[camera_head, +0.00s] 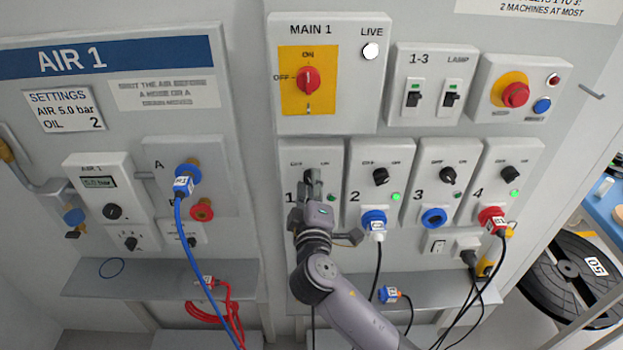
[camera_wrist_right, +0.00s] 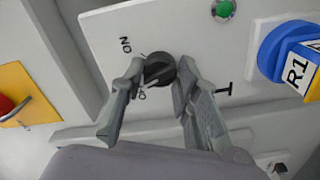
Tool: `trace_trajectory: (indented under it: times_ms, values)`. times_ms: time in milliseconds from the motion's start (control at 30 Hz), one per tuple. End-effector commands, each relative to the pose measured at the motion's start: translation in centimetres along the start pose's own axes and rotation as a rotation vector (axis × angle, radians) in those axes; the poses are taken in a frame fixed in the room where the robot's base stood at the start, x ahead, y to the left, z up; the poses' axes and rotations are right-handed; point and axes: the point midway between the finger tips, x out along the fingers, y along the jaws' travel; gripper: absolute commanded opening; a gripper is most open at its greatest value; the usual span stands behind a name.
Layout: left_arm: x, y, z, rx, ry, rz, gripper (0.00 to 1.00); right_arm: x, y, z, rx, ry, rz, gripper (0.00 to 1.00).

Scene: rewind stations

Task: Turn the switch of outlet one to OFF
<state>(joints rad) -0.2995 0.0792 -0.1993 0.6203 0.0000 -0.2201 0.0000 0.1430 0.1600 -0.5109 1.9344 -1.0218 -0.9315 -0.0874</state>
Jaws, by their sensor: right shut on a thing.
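The switch of outlet one is a round black knob (camera_wrist_right: 159,70) on a pale panel (camera_head: 331,160). My right gripper (camera_head: 313,184) is at this switch, and in the wrist view its fingers (camera_wrist_right: 155,85) close on the knob from both sides. A light pointer mark shows on the knob toward the lower left. ON is printed at the upper left; lettering beside the left finger is partly covered. The panel's green lamp (camera_wrist_right: 225,9) shows in the wrist view; I cannot tell surely whether it is lit. My left gripper is not in view.
Outlet two (camera_head: 380,175), outlet three (camera_head: 433,172) and outlet four (camera_head: 510,173) stand to the right. A blue socket (camera_wrist_right: 278,47) with a plug labelled R1 (camera_wrist_right: 298,70) lies beside the gripper. A shelf (camera_head: 440,293) with hanging cables is below. The MAIN 1 switch (camera_head: 308,81) is above.

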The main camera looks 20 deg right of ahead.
Motion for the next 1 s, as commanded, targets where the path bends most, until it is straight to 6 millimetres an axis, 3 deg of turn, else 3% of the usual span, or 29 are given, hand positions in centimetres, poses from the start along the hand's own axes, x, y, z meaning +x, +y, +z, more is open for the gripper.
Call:
trace_trajectory:
  times_ms: [500, 1000]
  values:
    - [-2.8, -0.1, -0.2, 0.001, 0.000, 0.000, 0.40, 0.0, 0.1, -0.1, -0.360, 0.001, -0.001, 0.01]
    - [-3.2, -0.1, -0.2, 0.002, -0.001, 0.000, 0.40, 0.0, -0.1, 0.0, -0.441, 0.002, -0.002, 0.01]
